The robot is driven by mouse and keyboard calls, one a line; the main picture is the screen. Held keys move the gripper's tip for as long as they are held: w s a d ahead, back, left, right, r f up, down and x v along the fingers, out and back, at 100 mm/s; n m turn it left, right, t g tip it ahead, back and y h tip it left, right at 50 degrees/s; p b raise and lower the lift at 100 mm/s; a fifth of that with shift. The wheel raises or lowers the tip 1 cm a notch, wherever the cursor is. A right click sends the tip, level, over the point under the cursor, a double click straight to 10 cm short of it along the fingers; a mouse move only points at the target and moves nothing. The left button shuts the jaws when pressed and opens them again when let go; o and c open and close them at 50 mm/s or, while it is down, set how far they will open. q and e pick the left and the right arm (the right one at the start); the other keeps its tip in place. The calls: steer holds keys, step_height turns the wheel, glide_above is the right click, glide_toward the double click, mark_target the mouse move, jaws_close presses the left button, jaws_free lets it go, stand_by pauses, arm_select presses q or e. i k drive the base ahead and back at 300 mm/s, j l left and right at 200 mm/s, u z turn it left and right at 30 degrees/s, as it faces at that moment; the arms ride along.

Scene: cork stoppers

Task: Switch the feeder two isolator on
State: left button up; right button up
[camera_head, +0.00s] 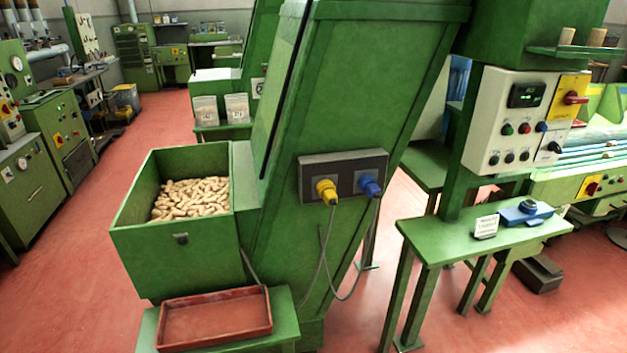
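A white control panel (510,118) is fixed to a green machine at the upper right. At its right side is a yellow plate with a red rotary isolator handle (574,98), which looks roughly horizontal. A second red handle on a yellow plate (592,188) sits lower, on the green machine behind at the right edge. I cannot read labels that tell which one is feeder two. The panel also has a dark display with green digits (526,95), several coloured buttons and a small selector (553,147). Neither of my grippers is in view.
A green hopper of corks (172,245) and a red tray (214,318) stand at left. A socket box (343,176) with yellow and blue plugs has hanging cables. A green table (450,240) below the panel holds a blue device (526,212) and a card (486,227).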

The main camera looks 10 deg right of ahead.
mark_target(572, 97)
steer(key=z, duration=1.6)
